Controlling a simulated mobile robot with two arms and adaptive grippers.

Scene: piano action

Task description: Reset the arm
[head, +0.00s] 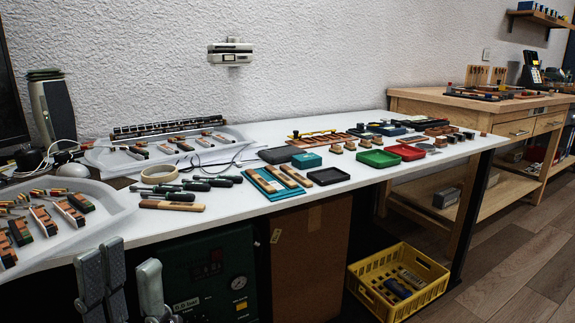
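My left gripper (131,256) shows at the bottom left, its grey fingers pointing up in front of the workbench's (300,215) dark underside. A dark gap shows between the fingers, and nothing is seen held in it. The fingers are below and in front of the tabletop's front edge, apart from the parts on it. The rest of the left arm is out of the picture. My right gripper and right arm do not show.
A pale tray (105,222) of piano action parts overhangs the bench front near the gripper. Screwdrivers (168,195), a teal mat (262,188) and small trays lie along the top. A yellow crate (432,283) stands on the floor at right. Open floor lies beyond.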

